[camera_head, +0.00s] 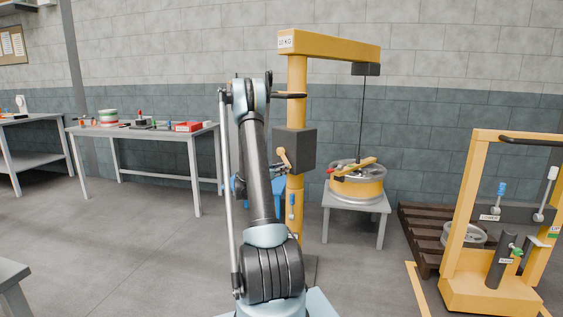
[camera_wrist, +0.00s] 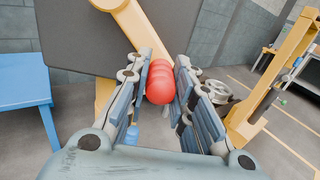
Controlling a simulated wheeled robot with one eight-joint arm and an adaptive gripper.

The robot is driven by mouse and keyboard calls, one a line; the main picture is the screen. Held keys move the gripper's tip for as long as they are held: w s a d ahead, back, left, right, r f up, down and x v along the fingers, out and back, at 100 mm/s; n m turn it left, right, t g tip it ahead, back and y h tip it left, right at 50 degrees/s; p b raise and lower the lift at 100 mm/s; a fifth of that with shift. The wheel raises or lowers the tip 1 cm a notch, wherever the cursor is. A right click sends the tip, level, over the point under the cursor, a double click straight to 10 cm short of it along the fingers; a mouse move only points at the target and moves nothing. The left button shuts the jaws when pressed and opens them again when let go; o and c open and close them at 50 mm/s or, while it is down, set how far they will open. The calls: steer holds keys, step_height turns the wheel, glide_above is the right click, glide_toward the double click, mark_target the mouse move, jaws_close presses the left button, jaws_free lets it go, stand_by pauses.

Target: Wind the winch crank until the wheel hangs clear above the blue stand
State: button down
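The dark winch box (camera_head: 297,148) sits on the yellow crane post, with its yellow crank (camera_head: 283,157) on the near side. In the wrist view the crank arm (camera_wrist: 146,35) runs down to a red ribbed handle (camera_wrist: 160,88). My gripper (camera_wrist: 162,78) is open, with its fingers on either side of this handle; a gap shows, and contact is unclear. The orange and grey wheel (camera_head: 350,188) is at the small grey table, under the hoist cable. The blue stand (camera_head: 278,190) is partly hidden behind my arm and the post.
The yellow crane boom (camera_head: 335,47) reaches right over the grey table (camera_head: 358,203). A yellow frame with levers (camera_head: 468,200) and a wooden pallet (camera_head: 418,238) stand at right. A workbench (camera_head: 150,131) with tools is at left. The floor at left is clear.

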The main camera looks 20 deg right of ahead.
steer(key=shift+w, duration=0.1)
steer(key=shift+w+a+f, duration=0.3)
steer(key=shift+w+f, duration=0.1)
steer(key=shift+w, duration=0.4)
steer(key=shift+w+a+f, duration=0.3)
steer(key=shift+w+f, duration=0.1)
steer(key=shift+w, duration=0.4)
steer(key=shift+w+a+f, duration=0.3)
steer(key=shift+w+f, duration=0.1)
steer(key=shift+w, duration=0.4)
steer(key=shift+w+a+r, duration=0.15)
steer(key=shift+w+a, duration=0.15)
steer(key=shift+w, duration=0.55)
steer(key=shift+w+a+r, duration=0.1)
steer(key=shift+w+a, duration=0.25)
steer(key=shift+w, duration=0.5)
steer(key=shift+w+a+r, duration=0.15)
steer(key=shift+w+a, duration=0.15)
steer(key=shift+w, duration=0.55)
steer(key=shift+w+a+r, duration=0.25)
steer(key=shift+w+r, duration=0.4)
steer(key=shift+w+a+r, duration=0.25)
steer(key=shift+w+r, duration=0.35)
steer(key=shift+w+a+r, duration=0.25)
steer(key=shift+w+r, duration=0.4)
